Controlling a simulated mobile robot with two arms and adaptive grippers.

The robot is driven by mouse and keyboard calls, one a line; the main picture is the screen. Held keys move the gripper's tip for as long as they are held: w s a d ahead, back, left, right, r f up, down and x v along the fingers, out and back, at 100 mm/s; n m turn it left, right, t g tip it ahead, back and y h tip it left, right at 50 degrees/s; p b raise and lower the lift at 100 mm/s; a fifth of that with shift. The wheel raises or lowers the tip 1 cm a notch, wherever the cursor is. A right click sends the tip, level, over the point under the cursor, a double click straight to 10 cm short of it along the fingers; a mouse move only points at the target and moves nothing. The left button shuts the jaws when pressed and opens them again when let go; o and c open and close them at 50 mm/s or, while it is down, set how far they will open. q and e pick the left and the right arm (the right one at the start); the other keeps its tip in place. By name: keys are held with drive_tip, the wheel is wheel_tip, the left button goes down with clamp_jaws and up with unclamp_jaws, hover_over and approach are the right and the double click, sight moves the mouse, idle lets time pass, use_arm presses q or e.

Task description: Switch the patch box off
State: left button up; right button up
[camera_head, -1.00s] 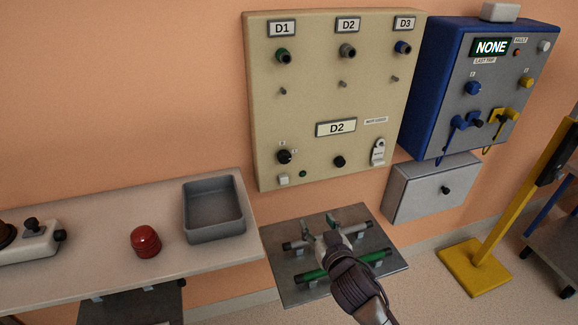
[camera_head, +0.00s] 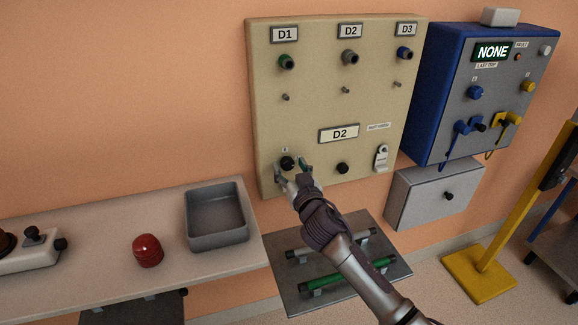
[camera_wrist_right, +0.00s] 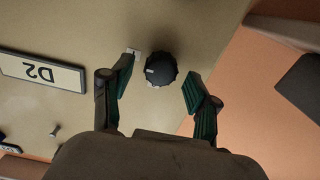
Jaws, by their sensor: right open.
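The patch box (camera_head: 313,115) is a beige panel on the wall with D1, D2 and D3 sockets along its top and a D2 plate lower down. A black rotary knob (camera_head: 287,163) sits at its lower left. My right gripper (camera_head: 293,172) is open at this knob, seen from below it. In the right wrist view the knob (camera_wrist_right: 161,69) stands between the two open fingers (camera_wrist_right: 158,88), with a gap on each side. The gripper hides the white switch and green lamp area under the knob. My left gripper is not in view.
A second black knob (camera_head: 342,168) and a white latch (camera_head: 381,158) are on the panel to the right. Below are a plate with green and grey bars (camera_head: 290,297) and a bench (camera_head: 110,222) with a grey tray (camera_head: 216,238). A blue box (camera_head: 428,95) hangs at right.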

drive_tip(key=shift+w+a, duration=0.2)
drive_tip(key=shift+w, duration=0.4)
clamp_jaws()
